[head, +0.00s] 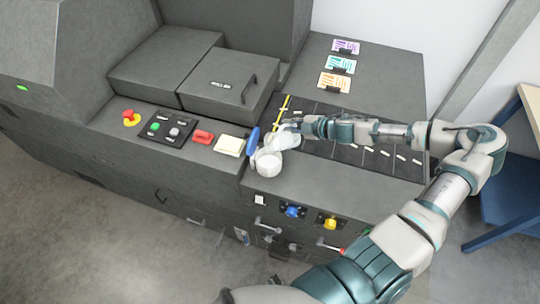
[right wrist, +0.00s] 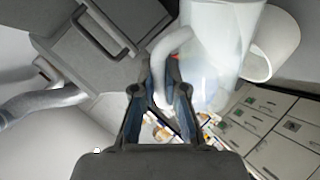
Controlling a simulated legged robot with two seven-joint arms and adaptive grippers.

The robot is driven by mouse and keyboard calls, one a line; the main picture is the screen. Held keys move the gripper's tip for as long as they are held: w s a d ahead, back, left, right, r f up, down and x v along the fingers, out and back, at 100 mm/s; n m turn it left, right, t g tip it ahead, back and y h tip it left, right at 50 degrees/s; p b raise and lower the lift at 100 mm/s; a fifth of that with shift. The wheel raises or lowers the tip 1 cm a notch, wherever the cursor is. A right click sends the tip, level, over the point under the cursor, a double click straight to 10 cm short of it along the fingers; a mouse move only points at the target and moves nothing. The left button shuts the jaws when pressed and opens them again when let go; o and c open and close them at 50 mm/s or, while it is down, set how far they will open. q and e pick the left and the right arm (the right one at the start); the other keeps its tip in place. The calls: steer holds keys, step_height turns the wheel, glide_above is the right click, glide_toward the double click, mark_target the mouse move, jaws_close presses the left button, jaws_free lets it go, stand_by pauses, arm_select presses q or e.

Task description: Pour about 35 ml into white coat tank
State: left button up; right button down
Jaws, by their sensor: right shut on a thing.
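My right gripper (head: 290,127) is shut on the curved white handle (right wrist: 170,46) of a translucent white jug (head: 285,139). The jug is held over the front part of the machine and looks tilted. It fills the upper middle of the right wrist view (right wrist: 215,55). A white round vessel (head: 268,163) is close beside the jug, towards the machine's front edge. A white open cylinder (right wrist: 272,46) shows beside the jug in the right wrist view. I cannot tell which part is the white coat tank, nor see any liquid stream. My left gripper is out of view.
A blue upright piece (head: 253,141) and a cream pad (head: 229,145) are left of the jug. A dark slotted panel (head: 345,153) lies under my right forearm. Three coloured cards (head: 340,65) stand behind. A red button (head: 130,116) is far left. Valves (head: 292,211) are on the front.

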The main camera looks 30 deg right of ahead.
steer(key=shift+a+r, duration=0.15)
steer(key=shift+a, duration=0.25)
steer(key=shift+d+r, duration=0.1)
steer(key=shift+d+r+n+h, duration=0.1)
steer(key=shift+r+n+h, duration=0.05)
steer(key=shift+n+h, duration=0.2)
steer(key=shift+r, duration=0.1)
steer(key=shift+s+r, duration=0.1)
steer(key=shift+r, duration=0.05)
